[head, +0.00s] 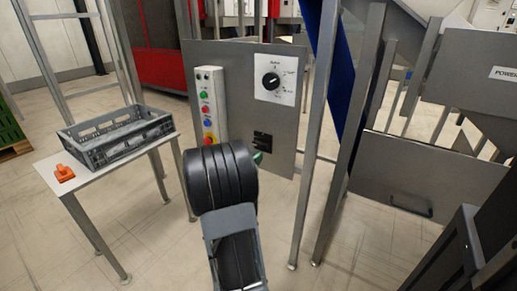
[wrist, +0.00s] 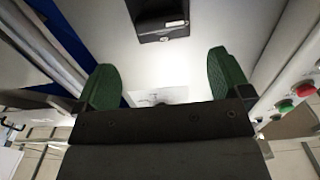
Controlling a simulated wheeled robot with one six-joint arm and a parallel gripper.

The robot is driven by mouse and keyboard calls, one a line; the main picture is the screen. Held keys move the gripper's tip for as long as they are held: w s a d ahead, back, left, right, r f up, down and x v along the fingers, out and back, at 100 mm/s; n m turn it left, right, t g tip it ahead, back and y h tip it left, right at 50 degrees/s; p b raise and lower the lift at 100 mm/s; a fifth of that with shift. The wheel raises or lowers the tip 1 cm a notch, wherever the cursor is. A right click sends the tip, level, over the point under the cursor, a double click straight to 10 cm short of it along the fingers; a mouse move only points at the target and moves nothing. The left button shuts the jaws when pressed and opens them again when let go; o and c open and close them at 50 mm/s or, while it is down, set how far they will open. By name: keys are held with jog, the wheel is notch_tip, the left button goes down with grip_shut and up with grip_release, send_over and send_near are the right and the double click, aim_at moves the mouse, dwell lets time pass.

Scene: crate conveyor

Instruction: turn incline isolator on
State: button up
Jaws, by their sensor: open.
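A grey upright control panel (head: 234,70) carries a black rotary knob (head: 271,81) on a white label plate and, below it, a small black switch unit (head: 262,140). The print is too small to tell which is the incline isolator. The black unit also shows at the top of the wrist view (wrist: 158,18), beyond my fingertips. My gripper (wrist: 165,80) is open and empty, its green fingers apart and facing the panel. In the head view my wrist hides most of it; one green fingertip (head: 258,158) shows just below the black unit. Part of a white label (wrist: 160,95) shows between the fingers.
A button box (head: 209,100) with coloured buttons is on the panel's left side. A grey crate (head: 117,135) and an orange object (head: 64,173) are on a small table (head: 50,160) at left. Metal posts (head: 318,130) and conveyor framing stand close on the right.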

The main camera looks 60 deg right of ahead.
aim_at(259, 144)
jog(key=d+b, duration=0.2)
jog(key=d, duration=0.6)
jog(key=shift+d, duration=0.2)
jog(key=shift+c, duration=0.4)
jog(key=c, duration=0.8)
jog(key=shift+c, duration=0.2)
